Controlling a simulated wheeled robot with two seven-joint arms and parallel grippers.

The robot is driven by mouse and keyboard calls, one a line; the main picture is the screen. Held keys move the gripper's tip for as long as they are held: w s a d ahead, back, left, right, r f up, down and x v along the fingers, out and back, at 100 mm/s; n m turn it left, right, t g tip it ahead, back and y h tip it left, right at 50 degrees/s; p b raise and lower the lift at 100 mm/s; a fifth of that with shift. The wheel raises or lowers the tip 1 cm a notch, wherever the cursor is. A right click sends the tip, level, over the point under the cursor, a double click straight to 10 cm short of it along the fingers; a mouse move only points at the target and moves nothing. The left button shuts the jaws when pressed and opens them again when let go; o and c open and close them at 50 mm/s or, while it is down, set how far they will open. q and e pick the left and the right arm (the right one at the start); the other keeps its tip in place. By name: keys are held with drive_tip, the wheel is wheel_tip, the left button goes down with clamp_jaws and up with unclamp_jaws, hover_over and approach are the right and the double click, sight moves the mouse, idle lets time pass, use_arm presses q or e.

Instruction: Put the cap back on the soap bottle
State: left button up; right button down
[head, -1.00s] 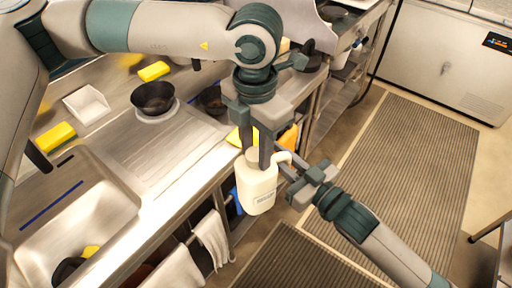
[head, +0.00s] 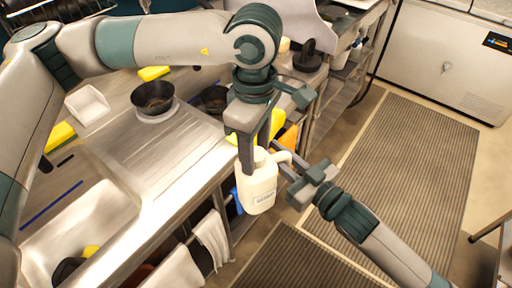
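The cream soap bottle (head: 259,190) hangs upright in front of the counter edge, with its handle toward the right. My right gripper (head: 289,177) reaches in from the lower right and is shut on the bottle at its handle side. My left gripper (head: 265,135) is above the bottle, pointing down, with its fingers spread apart. One finger comes down at the left of the bottle's neck. A cream top (head: 259,155) shows on the bottle. I cannot tell whether the cap is fully seated, and no separate cap can be made out.
The steel counter (head: 150,165) with a sink (head: 85,225) lies at the left, holding dark bowls (head: 153,97), a white dish (head: 87,104) and yellow sponges. A towel (head: 212,236) hangs below its edge. The floor with a ribbed mat (head: 410,180) is open at the right.

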use_arm(q)
drive_tip(key=shift+r, duration=0.1)
drive_tip(key=shift+r, duration=2.15)
drive_tip(key=shift+c, duration=0.4)
drive_tip(key=r+n, duration=0.1)
drive_tip(key=n, duration=0.2)
drive_tip(key=shift+r, duration=0.4)
drive_tip(key=r+n, duration=0.1)
drive_tip(key=n, duration=0.2)
drive_tip(key=shift+r+n, duration=0.3)
drive_tip(key=shift+r, duration=0.05)
drive_tip(key=shift+f, duration=0.15)
drive_tip(key=shift+f, duration=3.85)
